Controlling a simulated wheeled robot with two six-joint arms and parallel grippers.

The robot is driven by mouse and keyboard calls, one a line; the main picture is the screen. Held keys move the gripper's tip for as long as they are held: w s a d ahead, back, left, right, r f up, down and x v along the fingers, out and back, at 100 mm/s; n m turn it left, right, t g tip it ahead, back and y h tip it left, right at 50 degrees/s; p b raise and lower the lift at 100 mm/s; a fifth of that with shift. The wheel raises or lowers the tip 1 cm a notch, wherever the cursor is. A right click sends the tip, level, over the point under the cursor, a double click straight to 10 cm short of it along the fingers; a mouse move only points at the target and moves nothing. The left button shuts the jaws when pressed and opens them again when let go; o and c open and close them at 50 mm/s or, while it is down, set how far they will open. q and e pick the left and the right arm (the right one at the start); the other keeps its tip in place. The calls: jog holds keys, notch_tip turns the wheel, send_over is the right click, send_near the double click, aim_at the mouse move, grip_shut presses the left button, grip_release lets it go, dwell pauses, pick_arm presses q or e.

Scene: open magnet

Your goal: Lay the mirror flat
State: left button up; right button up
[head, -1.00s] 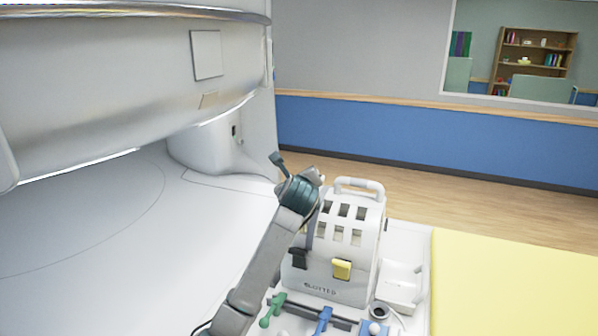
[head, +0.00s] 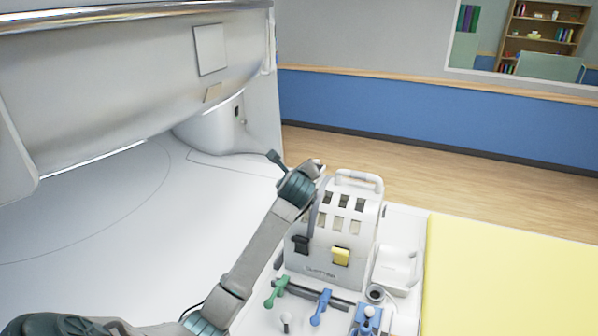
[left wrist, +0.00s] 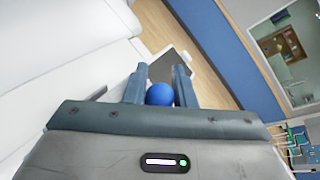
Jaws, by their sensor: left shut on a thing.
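My left gripper (left wrist: 160,86) is shut on a round blue knob (left wrist: 160,94), which sits between its two fingers in the left wrist view. A dark grey flat plate (left wrist: 177,66) shows just beyond the knob, partly hidden by the fingers. It may be the mirror, but I cannot tell its tilt for sure. In the head view my left arm reaches up to the left side of a white slotted head coil (head: 336,225), and its fingertips are hidden there. My right gripper is in neither view.
Black (head: 300,244) and yellow (head: 341,256) blocks are on the coil's front. Green (head: 277,291) and blue (head: 321,307) levers stand before it. The scanner bore (head: 130,90) overhangs the white bed at left. A yellow surface (head: 510,275) lies at right.

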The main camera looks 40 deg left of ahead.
pick_arm(q)
jog(key=o, duration=1)
jog(key=shift+s, duration=0.1)
jog(key=shift+s+d+b, duration=0.25)
jog(key=shift+b, duration=0.05)
jog(key=b+v, duration=0.4)
jog(key=v, duration=0.6)
